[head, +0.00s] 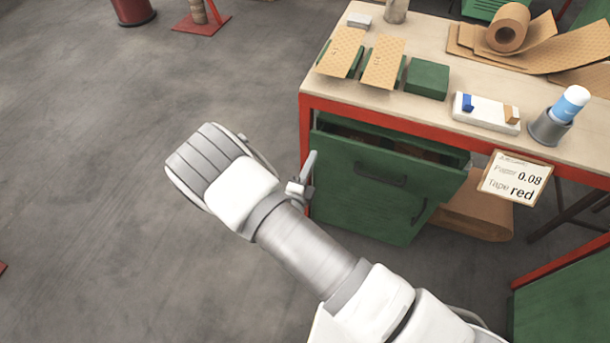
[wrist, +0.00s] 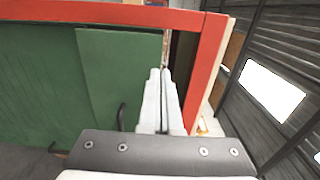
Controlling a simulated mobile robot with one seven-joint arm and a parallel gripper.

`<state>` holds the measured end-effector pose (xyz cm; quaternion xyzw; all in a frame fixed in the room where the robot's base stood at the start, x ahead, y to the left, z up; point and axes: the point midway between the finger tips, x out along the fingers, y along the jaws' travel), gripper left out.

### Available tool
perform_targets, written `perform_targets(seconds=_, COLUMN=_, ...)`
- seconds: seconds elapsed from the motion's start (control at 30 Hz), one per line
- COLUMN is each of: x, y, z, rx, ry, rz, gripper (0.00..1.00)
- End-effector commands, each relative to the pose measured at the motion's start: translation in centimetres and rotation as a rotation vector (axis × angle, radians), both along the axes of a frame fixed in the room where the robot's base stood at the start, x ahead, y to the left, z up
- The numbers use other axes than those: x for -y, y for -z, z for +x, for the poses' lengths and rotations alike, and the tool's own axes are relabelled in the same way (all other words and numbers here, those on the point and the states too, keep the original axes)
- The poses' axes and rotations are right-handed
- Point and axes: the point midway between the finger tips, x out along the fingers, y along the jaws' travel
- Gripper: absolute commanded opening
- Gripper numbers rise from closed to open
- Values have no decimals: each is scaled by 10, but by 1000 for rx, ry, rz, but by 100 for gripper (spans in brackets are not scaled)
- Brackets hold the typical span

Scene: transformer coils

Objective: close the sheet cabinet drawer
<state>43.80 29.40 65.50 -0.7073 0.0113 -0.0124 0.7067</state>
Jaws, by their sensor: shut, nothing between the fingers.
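The green sheet cabinet (head: 350,205) stands under the workbench. Its drawer (head: 335,150) is pulled out partway, with a dark gap and some brown sheet material showing behind the front's top edge. A dark handle (head: 381,180) is on the green front. In the wrist view, a green panel (wrist: 115,65) with a dark handle (wrist: 121,117) stands to the left of the fingers. My gripper (head: 310,163) is at the cabinet's left side, partly hidden by my arm. In the wrist view its fingers (wrist: 160,72) are together and empty, near the panel's edge; contact cannot be told.
The workbench's red frame (head: 304,140) edges the cabinet. On the bench top (head: 440,45) lie tan sheets, a green block (head: 427,79), a white tray (head: 487,112) and a paper roll (head: 507,28). A sign (head: 516,182) hangs at the front edge.

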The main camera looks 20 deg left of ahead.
Motion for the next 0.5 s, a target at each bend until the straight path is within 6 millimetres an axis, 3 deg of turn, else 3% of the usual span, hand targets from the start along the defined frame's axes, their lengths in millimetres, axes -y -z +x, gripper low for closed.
perform_targets(seconds=0.2, x=2, y=2, z=41, rx=0, ry=3, rz=2, gripper=0)
perform_targets(seconds=0.5, x=2, y=0, z=61, rx=-1, ry=1, rz=1, gripper=0)
